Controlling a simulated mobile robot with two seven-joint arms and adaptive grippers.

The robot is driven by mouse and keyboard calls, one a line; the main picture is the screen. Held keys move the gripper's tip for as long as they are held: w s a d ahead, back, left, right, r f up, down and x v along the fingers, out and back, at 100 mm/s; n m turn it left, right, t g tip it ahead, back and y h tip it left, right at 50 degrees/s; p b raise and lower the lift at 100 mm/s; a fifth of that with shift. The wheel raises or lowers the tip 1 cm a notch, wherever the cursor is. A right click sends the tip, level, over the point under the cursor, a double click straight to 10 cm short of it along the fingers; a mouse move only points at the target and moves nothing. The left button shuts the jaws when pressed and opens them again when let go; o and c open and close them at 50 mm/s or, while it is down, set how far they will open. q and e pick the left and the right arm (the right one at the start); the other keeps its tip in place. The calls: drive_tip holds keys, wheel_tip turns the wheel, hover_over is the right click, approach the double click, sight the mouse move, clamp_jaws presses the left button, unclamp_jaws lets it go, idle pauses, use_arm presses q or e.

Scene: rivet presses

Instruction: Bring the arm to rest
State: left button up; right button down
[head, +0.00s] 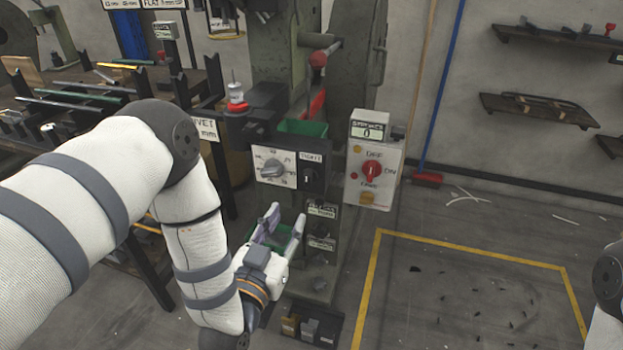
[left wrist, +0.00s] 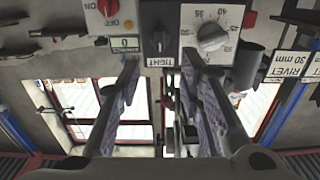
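My left gripper (head: 284,220) is in front of the rivet press, below its dial panel (head: 273,169). Its two fingers stand apart with nothing visible between them. In the left wrist view the open fingers (left wrist: 159,75) point toward the press controls. The arm is bent, its white links reaching in from the left of the head view. A pale dial (left wrist: 212,38) and a black "TIGHT" panel (left wrist: 157,36) show beyond the fingertips. At the right edge of the head view a piece of my right arm (head: 609,290) shows; its gripper is out of view.
A switch box with a red knob (head: 372,171) and a counter (head: 369,130) stands right of the dial panel. A cluttered workbench (head: 85,100) is at left. Yellow floor tape (head: 470,245) bounds open floor at right. A blue-handled broom (head: 441,92) leans on the wall.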

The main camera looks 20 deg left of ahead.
use_arm(q)
drive_tip(key=s+f+g+p, duration=0.1)
drive_tip(key=s+f+g, duration=0.9)
drive_tip(key=s+f, duration=0.45)
drive_tip(key=s+a+g, duration=0.1)
drive_tip(key=s+g, duration=0.2)
drive_tip(key=s, duration=0.5)
drive_tip(key=s+a+g, duration=0.2)
drive_tip(key=s+g, duration=0.2)
drive_tip(key=s, duration=0.5)
drive_tip(key=s+a+f+n+g+p, duration=0.1)
drive_tip(key=s+a+g, duration=0.1)
drive_tip(key=s, duration=0.7)
drive_tip(key=shift+s+g+y, duration=0.25)
drive_tip(key=shift+g+y, duration=0.05)
drive_tip(key=shift+g, duration=0.4)
use_arm(e)
drive_tip(key=w+r+t, duration=0.1)
drive_tip(key=w+r, duration=0.1)
drive_tip(key=shift+w+r, duration=0.3)
